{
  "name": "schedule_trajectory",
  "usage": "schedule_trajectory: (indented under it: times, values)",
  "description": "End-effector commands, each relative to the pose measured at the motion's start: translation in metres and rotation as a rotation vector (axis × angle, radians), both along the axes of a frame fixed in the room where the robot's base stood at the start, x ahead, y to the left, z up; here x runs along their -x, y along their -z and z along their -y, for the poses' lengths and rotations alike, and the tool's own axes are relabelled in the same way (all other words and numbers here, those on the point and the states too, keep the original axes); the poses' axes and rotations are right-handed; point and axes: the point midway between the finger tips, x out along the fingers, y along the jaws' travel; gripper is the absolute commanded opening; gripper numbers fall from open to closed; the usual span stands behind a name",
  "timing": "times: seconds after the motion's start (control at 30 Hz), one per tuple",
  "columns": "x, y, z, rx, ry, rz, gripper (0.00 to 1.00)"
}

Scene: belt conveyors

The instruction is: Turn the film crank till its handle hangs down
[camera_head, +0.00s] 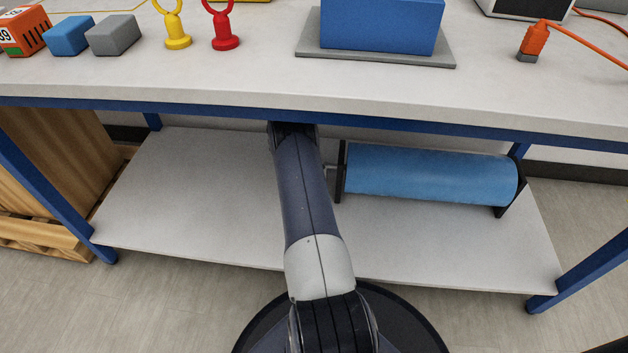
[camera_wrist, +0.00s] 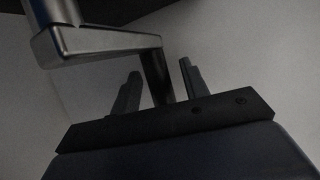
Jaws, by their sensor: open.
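The film roll (camera_head: 430,177) is a blue cylinder lying between two dark end brackets on the shelf under the bench. A small part of its crank (camera_head: 333,168) shows at the left bracket, beside my arm. In the wrist view the crank's grey metal arm (camera_wrist: 95,43) crosses the upper left, joined to a shaft. Its dark handle (camera_wrist: 153,75) runs from the arm's end down between my fingers. My gripper (camera_wrist: 159,67) is open, one finger on each side of the handle, with visible gaps. In the head view my gripper is hidden under the bench edge.
The bench top (camera_head: 200,85) and its blue front rail (camera_head: 400,122) lie above my arm. The lower shelf (camera_head: 180,200) is bare left of my arm. A wooden crate (camera_head: 60,160) stands at the left, and blue legs (camera_head: 590,260) bound the shelf.

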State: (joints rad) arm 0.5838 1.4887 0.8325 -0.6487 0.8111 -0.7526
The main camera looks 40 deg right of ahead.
Motion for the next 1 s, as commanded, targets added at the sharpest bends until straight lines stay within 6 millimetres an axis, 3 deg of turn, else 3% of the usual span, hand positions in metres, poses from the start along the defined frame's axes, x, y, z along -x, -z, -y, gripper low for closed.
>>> schedule_trajectory:
  times: [0.17,0.6,0.8,1.0]
  values:
    - [-0.005,-0.028,-0.011,0.001,-0.002,0.001,0.43]
    - [-0.037,-0.023,-0.104,0.001,-0.004,-0.001,0.43]
    - [-0.044,-0.024,-0.122,0.001,-0.002,0.001,0.43]
    - [-0.044,-0.024,-0.125,0.001,0.0,0.0,0.43]
